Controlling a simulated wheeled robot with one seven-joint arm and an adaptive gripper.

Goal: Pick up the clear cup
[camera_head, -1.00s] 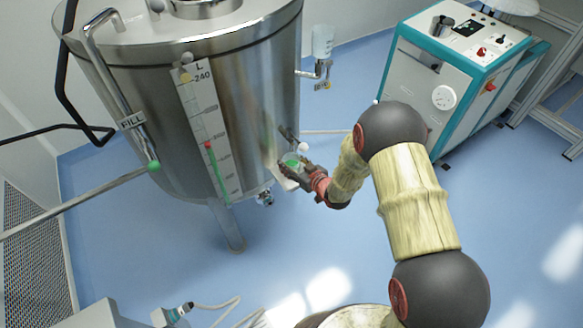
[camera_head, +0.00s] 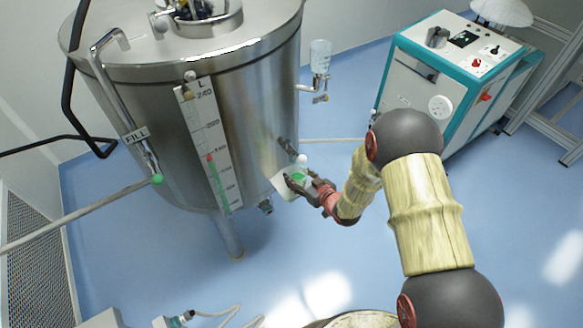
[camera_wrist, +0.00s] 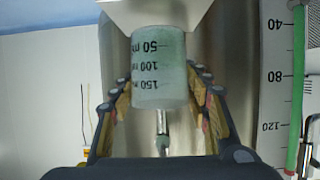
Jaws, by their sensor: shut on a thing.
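The clear cup (camera_wrist: 160,68) has dark volume marks and shows upside down in the wrist view. It is between the two fingers of my gripper (camera_wrist: 158,100), which is shut on it. In the head view my gripper (camera_head: 298,183) is at the lower right side of the steel tank, and the cup shows only as a small pale and green patch (camera_head: 297,176) there. A white shelf (camera_head: 284,186) lies right beside the cup; it also shows at the top of the wrist view (camera_wrist: 155,14). I cannot tell whether the cup still touches the shelf.
The large steel tank (camera_head: 255,115) with a scale strip (camera_head: 205,140) stands close to my gripper. A second clear vessel (camera_head: 320,55) hangs at the tank's right. A teal and white machine (camera_head: 430,95) stands at the right. Blue floor is clear between.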

